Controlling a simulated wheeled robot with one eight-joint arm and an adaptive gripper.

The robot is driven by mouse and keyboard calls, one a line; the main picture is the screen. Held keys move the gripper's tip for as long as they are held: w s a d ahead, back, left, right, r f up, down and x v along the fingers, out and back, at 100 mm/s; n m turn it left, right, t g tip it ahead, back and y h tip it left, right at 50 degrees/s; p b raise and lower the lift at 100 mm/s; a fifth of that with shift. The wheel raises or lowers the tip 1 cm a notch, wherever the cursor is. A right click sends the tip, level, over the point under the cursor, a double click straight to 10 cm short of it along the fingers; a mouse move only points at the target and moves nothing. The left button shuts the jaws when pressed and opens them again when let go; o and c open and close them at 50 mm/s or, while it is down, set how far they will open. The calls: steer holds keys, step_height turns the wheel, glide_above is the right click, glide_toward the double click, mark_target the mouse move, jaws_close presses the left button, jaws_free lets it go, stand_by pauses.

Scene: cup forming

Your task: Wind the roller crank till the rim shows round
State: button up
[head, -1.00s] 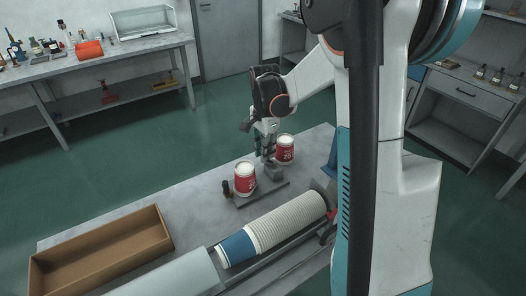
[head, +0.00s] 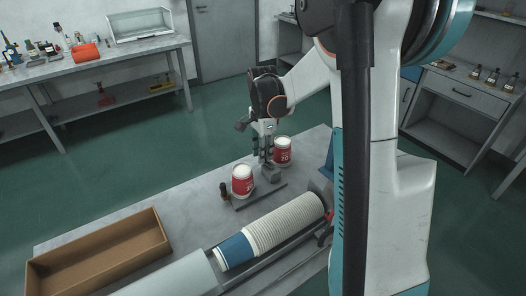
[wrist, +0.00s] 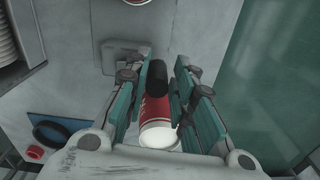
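My gripper (head: 263,153) points down over a grey block (head: 269,174) on a flat plate between two red-and-white cups. In the wrist view, my gripper (wrist: 162,80) has its fingers apart, on either side of an upright black handle (wrist: 157,76), which looks like the crank's grip. A narrow gap seems to show beside the handle. One cup (head: 243,181) stands left of the block; its rim shows at the wrist view's top edge. The other cup (head: 282,152) stands behind right and shows below the handle in the wrist view (wrist: 157,112). The rims' finish is too small to judge.
A long stack of white cups with a blue one (head: 235,251) lies in a trough at the table's front. An open brown box (head: 98,258) sits at left. A small dark object (head: 225,192) stands beside the left cup. The table's back left is clear.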

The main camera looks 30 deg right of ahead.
steer(key=shift+s, duration=0.15)
step_height(320, 180, up, 12)
stand_by(0.7)
stand_by(0.4)
